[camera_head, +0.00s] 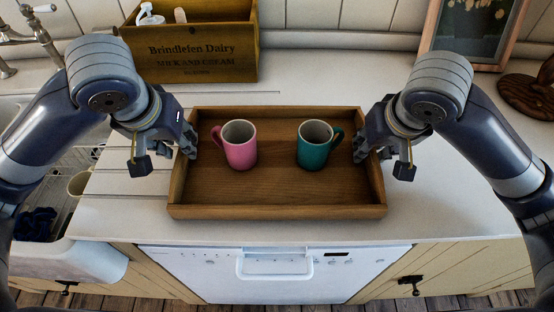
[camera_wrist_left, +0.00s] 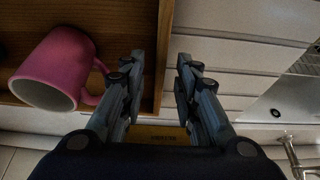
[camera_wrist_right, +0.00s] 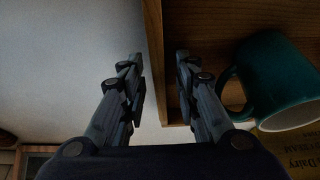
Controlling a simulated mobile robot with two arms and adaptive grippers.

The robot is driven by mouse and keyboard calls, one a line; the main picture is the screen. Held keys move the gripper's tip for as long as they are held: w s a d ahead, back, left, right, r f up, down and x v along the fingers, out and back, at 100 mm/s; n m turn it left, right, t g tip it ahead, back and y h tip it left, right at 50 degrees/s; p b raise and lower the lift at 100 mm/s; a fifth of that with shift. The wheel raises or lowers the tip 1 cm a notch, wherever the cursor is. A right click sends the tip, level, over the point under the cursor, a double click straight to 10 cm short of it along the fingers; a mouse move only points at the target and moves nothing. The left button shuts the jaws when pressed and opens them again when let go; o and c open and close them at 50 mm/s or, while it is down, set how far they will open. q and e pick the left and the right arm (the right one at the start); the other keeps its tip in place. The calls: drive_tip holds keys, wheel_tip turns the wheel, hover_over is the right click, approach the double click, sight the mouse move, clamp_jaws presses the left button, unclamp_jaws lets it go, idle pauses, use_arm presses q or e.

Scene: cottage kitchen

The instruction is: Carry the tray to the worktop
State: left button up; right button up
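The wooden tray (camera_head: 277,212) lies flat on the pale worktop (camera_head: 420,205), above the dishwasher. A pink mug (camera_head: 241,153) and a teal mug (camera_head: 313,152) stand upright in it, apart from each other. My left gripper (camera_head: 166,156) is at the tray's left wall, one finger inside and one outside. In the left wrist view its fingers (camera_wrist_left: 160,80) stand apart with a gap beside the wall. My right gripper (camera_head: 382,160) straddles the right wall the same way. In the right wrist view its fingers (camera_wrist_right: 160,80) are also apart. The teal mug (camera_wrist_right: 275,80) is close to the inner finger.
A wooden dairy crate (camera_head: 195,50) with bottles stands behind the tray at left. A framed picture (camera_head: 475,30) and wooden stand (camera_head: 528,95) are back right. Worktop right of the tray is clear.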

drive_tip(key=shift+s+r, duration=0.1)
drive_tip(key=shift+r, duration=0.45)
use_arm(q)
drive_tip(key=v, duration=0.9)
use_arm(e)
drive_tip(key=v, duration=1.1)
use_arm(q)
drive_tip(key=shift+r, duration=0.15)
use_arm(e)
drive_tip(key=shift+s, duration=0.15)
